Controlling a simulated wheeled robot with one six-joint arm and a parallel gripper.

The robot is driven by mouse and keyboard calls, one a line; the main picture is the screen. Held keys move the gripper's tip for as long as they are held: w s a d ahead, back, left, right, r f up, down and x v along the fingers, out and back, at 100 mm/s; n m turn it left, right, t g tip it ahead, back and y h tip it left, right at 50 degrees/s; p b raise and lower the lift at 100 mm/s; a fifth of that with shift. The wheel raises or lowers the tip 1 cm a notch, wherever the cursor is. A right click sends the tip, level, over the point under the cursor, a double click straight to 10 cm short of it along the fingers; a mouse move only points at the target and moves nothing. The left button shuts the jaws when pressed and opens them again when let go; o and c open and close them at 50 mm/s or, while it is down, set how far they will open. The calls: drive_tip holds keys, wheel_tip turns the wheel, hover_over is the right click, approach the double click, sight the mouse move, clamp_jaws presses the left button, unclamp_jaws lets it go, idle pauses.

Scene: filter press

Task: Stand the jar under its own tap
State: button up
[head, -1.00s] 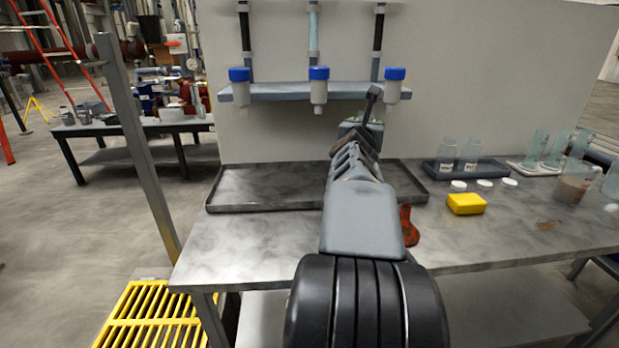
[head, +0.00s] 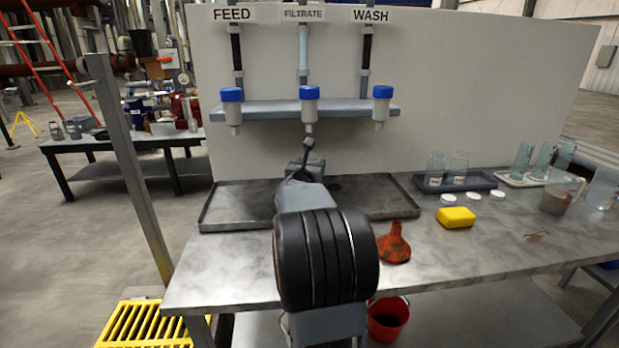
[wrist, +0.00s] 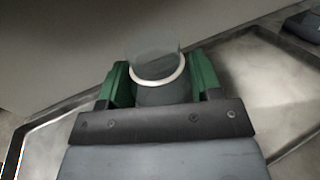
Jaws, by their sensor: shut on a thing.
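My gripper (wrist: 160,68) shows its two green fingers in the wrist view, closed on either side of a jar (wrist: 158,94) with a pale rim and clear glass. In the head view my arm hides the jar, and the gripper end (head: 305,168) is over the grey tray (head: 240,208). Three blue-topped taps hang from a shelf: FEED (head: 232,110), FILTRATE (head: 309,107) and WASH (head: 381,105). The gripper lines up roughly below the FILTRATE tap; its depth and whether the jar touches the tray cannot be told. No label shows on the jar.
Two labelled jars (head: 447,170) stand in a dark tray at right, with white lids (head: 473,197) in front. A yellow block (head: 456,217) and an orange-red funnel (head: 394,243) lie on the bench, right of my arm. A post (head: 130,170) rises at left.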

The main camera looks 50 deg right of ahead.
drive_tip(key=shift+w+a+f+b, duration=0.1)
drive_tip(key=shift+w+f+b, duration=0.1)
drive_tip(key=shift+f, duration=0.7)
drive_tip(key=shift+w+f+b, duration=0.1)
drive_tip(key=shift+f+b, duration=0.05)
drive_tip(key=shift+f, duration=0.75)
drive_tip(key=shift+f+b, duration=0.25)
drive_tip(key=shift+b, duration=0.05)
drive_tip(key=o, duration=0.9)
drive_tip(key=shift+r, duration=0.2)
drive_tip(key=shift+r+p, duration=0.2)
drive_tip(key=shift+p, duration=0.3)
drive_tip(key=v, duration=1.2)
drive_tip(key=shift+f+b, duration=0.2)
drive_tip(key=shift+b, duration=0.15)
